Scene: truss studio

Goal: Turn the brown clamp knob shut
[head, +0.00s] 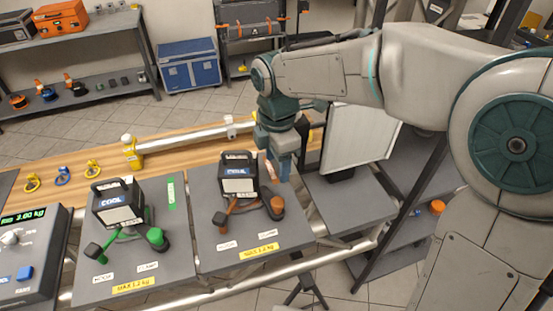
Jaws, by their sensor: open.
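The brown clamp knob (277,203) is a short, round orange-brown knob at the right of a black fixture on the right grey plate (265,258). A black box with a white and blue label (238,184) stands behind and left of it. Another brown part (222,220) sits at the fixture's left front. My gripper (283,172) points down just behind the knob in the picture, with a gap between them. Its jaws are open, though the fingertips are small and partly hidden. Whether the knob is turned cannot be told.
A similar fixture with green knobs (155,237) stands on the left grey plate (125,268). A scale (28,258) is at far left. A silver tube with yellow clamps (190,135) lies behind on the wooden bench. A white panel (360,135) stands right of my gripper.

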